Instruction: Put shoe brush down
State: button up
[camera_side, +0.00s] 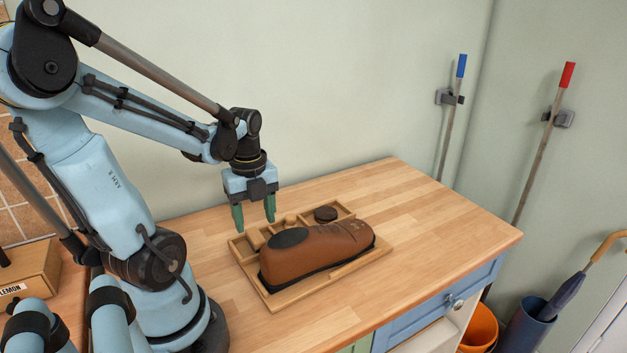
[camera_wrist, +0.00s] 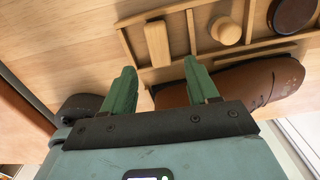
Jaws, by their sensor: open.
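A wooden block (camera_wrist: 157,43), which looks like the shoe brush with its bristles hidden, lies in the left compartment of the wooden tray (camera_side: 268,298). It also shows in the side view (camera_side: 254,238), partly behind the shoe. My gripper (camera_side: 254,215) is open above the tray's left back part, with nothing between its fingers. In the wrist view the block lies just beyond my gripper's fingertips (camera_wrist: 158,70), apart from them. A brown leather shoe (camera_side: 325,246) lies in the front of the tray.
A round wooden knob (camera_wrist: 226,30) and a dark round tin (camera_side: 326,213) sit in the tray's other back compartments. The wooden worktop (camera_side: 440,226) is clear to the right. A box labelled LEMON (camera_side: 30,272) stands at the far left. Two poles hang on the wall at right.

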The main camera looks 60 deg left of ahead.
aim_at(258, 237)
notch_tip(258, 237, up, 6)
jog(key=w+d+n+t, duration=0.1)
jog(key=w+d+n, duration=0.1)
jog(key=n, duration=0.1)
jog(key=w+d+n+t, duration=0.1)
jog(key=w+d+n, duration=0.1)
jog(key=n, duration=0.1)
jog(key=w+d+n+t+y, duration=0.1)
jog(key=w+d+n, duration=0.1)
jog(key=d+n, duration=0.1)
jog(key=shift+f, duration=0.25)
jog(key=w+d+n+t+h, duration=0.1)
jog(key=w+d+n+t, duration=0.2)
jog(key=d+n, duration=0.5)
jog(key=shift+w+r+n+t, duration=0.2)
jog(key=shift+r+n+t, duration=0.3)
jog(key=shift+t, duration=0.1)
